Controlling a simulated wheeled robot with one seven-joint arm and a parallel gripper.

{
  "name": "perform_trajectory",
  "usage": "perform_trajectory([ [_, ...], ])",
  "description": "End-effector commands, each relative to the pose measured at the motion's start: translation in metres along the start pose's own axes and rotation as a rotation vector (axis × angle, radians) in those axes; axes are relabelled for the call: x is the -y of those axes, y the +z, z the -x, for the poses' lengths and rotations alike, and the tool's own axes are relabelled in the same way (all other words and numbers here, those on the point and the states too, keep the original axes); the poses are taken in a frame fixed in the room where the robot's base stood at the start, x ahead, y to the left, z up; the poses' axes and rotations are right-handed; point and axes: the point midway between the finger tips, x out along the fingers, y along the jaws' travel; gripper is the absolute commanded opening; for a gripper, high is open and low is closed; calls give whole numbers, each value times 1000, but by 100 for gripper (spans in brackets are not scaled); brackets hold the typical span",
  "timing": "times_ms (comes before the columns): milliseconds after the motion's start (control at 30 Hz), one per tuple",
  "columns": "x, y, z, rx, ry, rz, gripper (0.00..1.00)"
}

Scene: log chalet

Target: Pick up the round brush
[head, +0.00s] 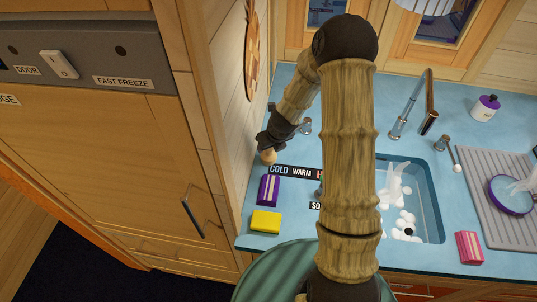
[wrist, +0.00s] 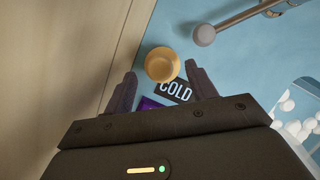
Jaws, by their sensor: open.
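The round brush (wrist: 162,64) shows its tan, rounded top in the wrist view, beside the COLD label on the blue counter. In the head view it is a small tan ball (head: 268,157) near the wooden wall, just below my gripper (head: 267,142). In the wrist view my gripper (wrist: 164,76) is open, with one dark finger on each side of the brush in the picture. I cannot tell whether the fingers touch it. The brush's lower part is hidden under its top.
A purple striped block (head: 269,190) and a yellow sponge (head: 265,221) lie nearer on the counter. A tap lever (wrist: 205,35) is close by, right of the brush. The wooden wall (wrist: 70,55) stands close on the left. The sink (head: 430,195) holds suds.

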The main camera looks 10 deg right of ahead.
Motion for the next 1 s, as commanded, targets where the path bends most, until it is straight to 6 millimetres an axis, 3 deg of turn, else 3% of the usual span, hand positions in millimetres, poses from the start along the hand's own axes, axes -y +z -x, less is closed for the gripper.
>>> perform_trajectory([
  [300, 0, 0, -30, 0, 0, -1, 57],
  [867, 0, 0, -32, 1, -1, 0, 57],
  [1000, 0, 0, -31, 1, -1, 0, 33],
])
